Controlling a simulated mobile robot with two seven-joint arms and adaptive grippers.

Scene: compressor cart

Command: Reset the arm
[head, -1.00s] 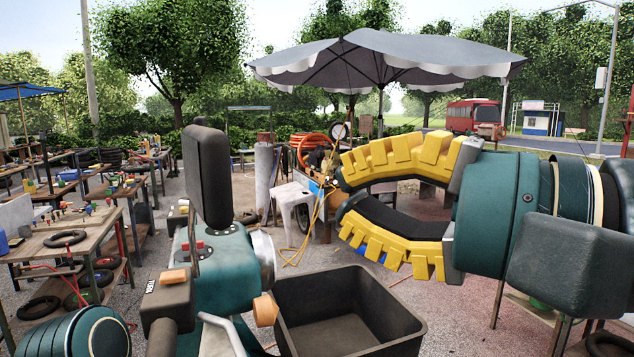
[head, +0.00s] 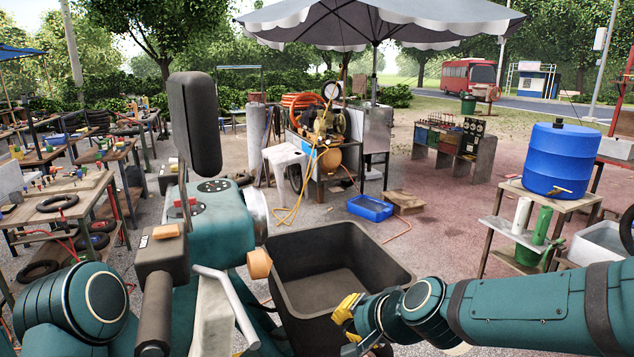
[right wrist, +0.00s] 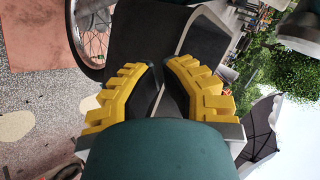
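My right arm comes in from the lower right of the head view. Its yellow-fingered right gripper (head: 348,312) is low, in front of the near right corner of a dark bin, and partly hidden by its own wrist. In the right wrist view the two fingers (right wrist: 161,66) curve toward each other with a small gap at the tips and nothing held between them. The compressor cart (head: 328,185) stands beyond the bin, well away from the gripper, with an orange tank and hoses. Only a teal part of my left arm shows at lower left; its gripper is out of view.
The open dark bin (head: 390,268) looks empty. A blue tray (head: 369,208) lies on the ground behind it. A blue barrel (head: 560,158) stands on a wooden stand at right. Workbenches (head: 55,208) with tyres line the left.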

